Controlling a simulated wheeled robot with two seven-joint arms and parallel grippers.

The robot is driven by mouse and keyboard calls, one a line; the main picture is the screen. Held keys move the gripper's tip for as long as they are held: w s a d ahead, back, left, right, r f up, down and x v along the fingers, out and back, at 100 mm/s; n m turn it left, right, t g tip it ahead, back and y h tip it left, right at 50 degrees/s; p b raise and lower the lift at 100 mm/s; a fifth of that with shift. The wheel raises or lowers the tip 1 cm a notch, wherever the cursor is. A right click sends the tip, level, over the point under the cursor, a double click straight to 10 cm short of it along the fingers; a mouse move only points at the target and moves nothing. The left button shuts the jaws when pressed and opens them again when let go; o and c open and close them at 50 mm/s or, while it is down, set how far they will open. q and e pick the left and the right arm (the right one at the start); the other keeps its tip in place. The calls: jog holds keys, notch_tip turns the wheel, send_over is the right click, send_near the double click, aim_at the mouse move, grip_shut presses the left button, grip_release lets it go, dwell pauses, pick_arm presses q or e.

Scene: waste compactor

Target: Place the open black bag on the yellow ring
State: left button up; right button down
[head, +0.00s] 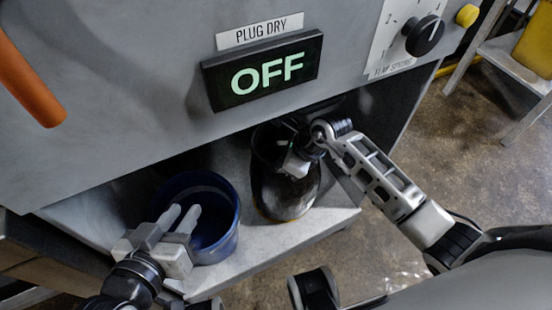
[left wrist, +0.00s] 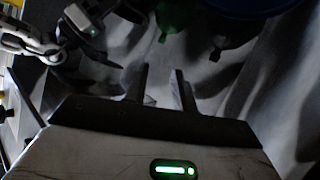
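A dark, glossy rounded shape (head: 285,195), which looks like the black bag, sits under the machine in the head view. Its mouth and top are partly hidden by my right gripper (head: 297,160) and the machine's edge. A thin yellowish line shows at its lower rim; I cannot tell if this is the yellow ring, and no ring shows clearly. My right gripper is at the bag's upper part; its fingers are too hidden to read. My left gripper (head: 180,218) has its two fingers apart, over the near-left side of a blue bucket. Its empty fingers also show in the left wrist view (left wrist: 163,88).
The blue bucket (head: 228,240) stands left of the dark shape on a grey ledge (head: 325,228). The machine's front overhangs both, with an OFF display (head: 262,72), a black knob (head: 424,36) and an orange handle (head: 30,85).

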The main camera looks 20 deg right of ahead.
jog(key=shift+w+f+b, duration=0.2)
jog(key=shift+f+b, duration=0.2)
jog(key=shift+f, duration=0.05)
jog(key=shift+w+f+b, duration=0.2)
jog(key=shift+f+b, duration=0.2)
jog(key=shift+f, duration=0.05)
pick_arm(q)
jog(key=shift+w+d+r+t+h, duration=0.15)
jog(key=shift+r+t+h, duration=0.1)
jog(key=shift+r, duration=0.2)
jog(key=shift+w+d+r+t+h, duration=0.15)
jog(key=shift+r+t, duration=0.1)
jog(key=shift+r, duration=0.2)
pick_arm(e)
jog(key=c, duration=1.6)
grip_release()
jog(key=shift+c, duration=0.2)
pick_arm(q)
jog(key=shift+s, duration=0.1)
